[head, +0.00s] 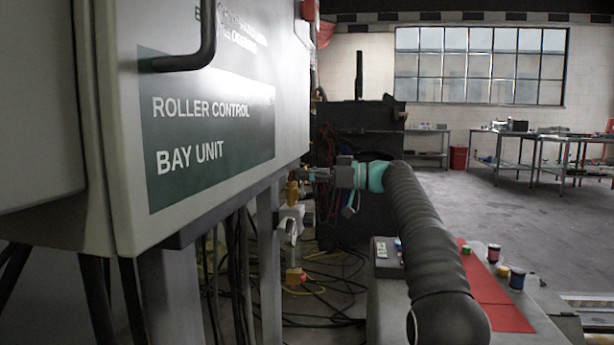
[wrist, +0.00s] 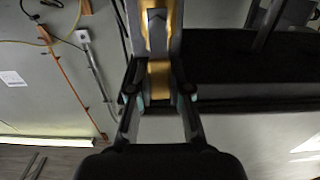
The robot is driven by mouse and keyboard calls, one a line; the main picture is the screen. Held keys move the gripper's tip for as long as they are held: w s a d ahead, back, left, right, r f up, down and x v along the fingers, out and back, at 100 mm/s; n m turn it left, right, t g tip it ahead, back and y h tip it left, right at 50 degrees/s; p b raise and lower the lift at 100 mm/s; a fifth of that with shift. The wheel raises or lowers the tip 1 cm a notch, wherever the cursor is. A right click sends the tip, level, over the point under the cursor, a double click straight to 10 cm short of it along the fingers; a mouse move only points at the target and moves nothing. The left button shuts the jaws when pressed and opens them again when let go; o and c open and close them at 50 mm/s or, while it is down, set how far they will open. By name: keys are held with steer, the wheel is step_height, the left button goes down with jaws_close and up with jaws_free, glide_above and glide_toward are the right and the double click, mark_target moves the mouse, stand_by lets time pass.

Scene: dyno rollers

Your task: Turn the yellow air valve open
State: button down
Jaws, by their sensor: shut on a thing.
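The yellow air valve (head: 292,189) shows small in the head view, below the right edge of the control cabinet. In the wrist view the yellow valve (wrist: 159,78) lies between the fingertips, with a grey part along its middle above. My gripper (head: 312,174) reaches in from the right to the valve. In the wrist view my gripper (wrist: 160,92) has a finger on each side of the yellow piece and is shut on it. The valve's turn angle is hard to tell.
The roller control cabinet (head: 210,130) fills the left, with a dark handle (head: 205,45). Cables (head: 240,260) hang below it and lie on the floor. A bench with a red mat (head: 490,300) and small containers stands at lower right. Open floor (head: 455,205) lies beyond.

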steer(key=c, duration=1.1)
jaws_free()
steer(key=shift+o, duration=0.2)
steer(key=s+d, duration=0.1)
steer(key=d, duration=1.1)
steer(key=shift+s, duration=0.3)
